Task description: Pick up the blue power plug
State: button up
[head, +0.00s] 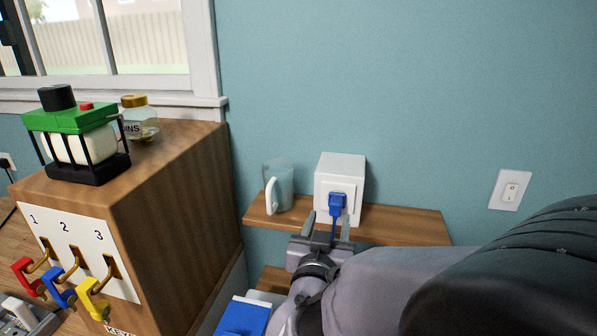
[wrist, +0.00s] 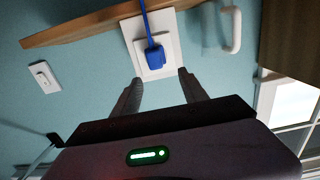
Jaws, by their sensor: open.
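The blue power plug (head: 337,202) sits in the front face of a white outlet box (head: 342,168) that stands on a wooden wall shelf (head: 395,224). A blue cord hangs down from the plug. The plug also shows in the wrist view (wrist: 155,58), against the white outlet plate (wrist: 168,22). My gripper (head: 332,222) is open, just in front of and below the plug. In the wrist view, the two fingers of my gripper (wrist: 163,92) point toward the plug and stand apart, with nothing between their tips.
A clear mug (head: 279,186) with a white handle stands left of the outlet box. A wooden key cabinet (head: 175,190) at left carries a green-topped lantern (head: 75,140) and a coin jar (head: 139,117). A light switch (head: 511,190) is on the wall at right. A blue-topped box (head: 243,316) stands below.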

aim_at(336, 204)
jog(key=x, duration=0.8)
jog(key=shift+w+d, duration=0.25)
jog(key=shift+d, duration=0.15)
jog(key=shift+s, duration=0.15)
jog(key=shift+c, duration=0.9)
grip_shut()
